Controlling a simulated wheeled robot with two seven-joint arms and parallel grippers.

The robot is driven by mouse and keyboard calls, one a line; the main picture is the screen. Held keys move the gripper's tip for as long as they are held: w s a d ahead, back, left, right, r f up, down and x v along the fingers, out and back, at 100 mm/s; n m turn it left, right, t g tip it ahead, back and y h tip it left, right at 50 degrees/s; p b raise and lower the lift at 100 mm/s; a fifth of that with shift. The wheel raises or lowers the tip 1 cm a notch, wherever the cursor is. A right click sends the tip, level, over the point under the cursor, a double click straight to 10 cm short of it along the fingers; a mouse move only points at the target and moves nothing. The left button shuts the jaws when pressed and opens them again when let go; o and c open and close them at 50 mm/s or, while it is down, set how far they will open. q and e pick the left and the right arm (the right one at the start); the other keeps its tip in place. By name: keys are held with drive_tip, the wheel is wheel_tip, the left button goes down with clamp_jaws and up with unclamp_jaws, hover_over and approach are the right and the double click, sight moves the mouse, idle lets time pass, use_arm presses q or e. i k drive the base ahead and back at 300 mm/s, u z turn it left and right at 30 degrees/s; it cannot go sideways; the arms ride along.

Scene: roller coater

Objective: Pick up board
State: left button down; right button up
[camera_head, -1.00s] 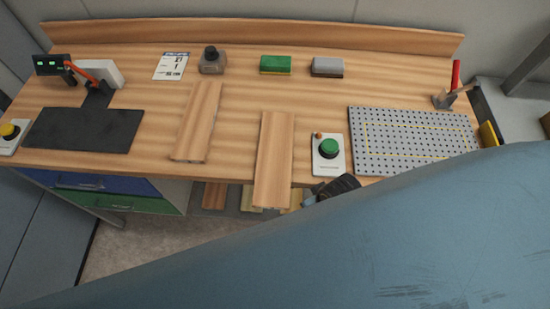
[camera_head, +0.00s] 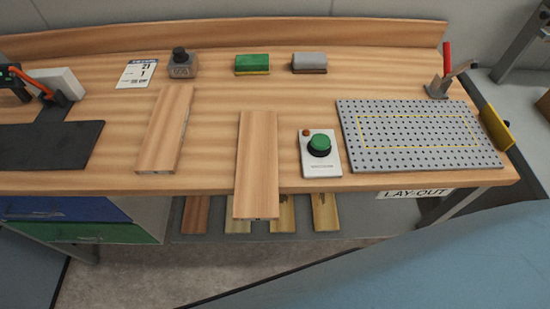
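Two wooden boards lie on the workbench. One board (camera_head: 257,165) is near the middle, and its near end sticks out past the bench's front edge. The other board (camera_head: 167,130) lies to its left, slightly slanted and wholly on the bench top. Several more boards, such as a reddish one (camera_head: 195,214) and a pale one (camera_head: 325,213), lie on the shelf under the bench, partly hidden by the bench top. Neither of my grippers shows at this moment, and nothing touches the two upper boards.
The workbench (camera_head: 228,95) also holds a green-button box (camera_head: 320,151), a perforated grey plate (camera_head: 418,137), green (camera_head: 253,64) and grey (camera_head: 309,62) blocks, a dark-knobbed block (camera_head: 182,66), a paper card (camera_head: 138,73) and a black mat (camera_head: 45,145).

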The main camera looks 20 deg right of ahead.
sight(256, 195)
drive_tip(key=z, duration=2.8)
drive_tip(key=k, duration=0.6)
drive_tip(key=u, duration=1.6)
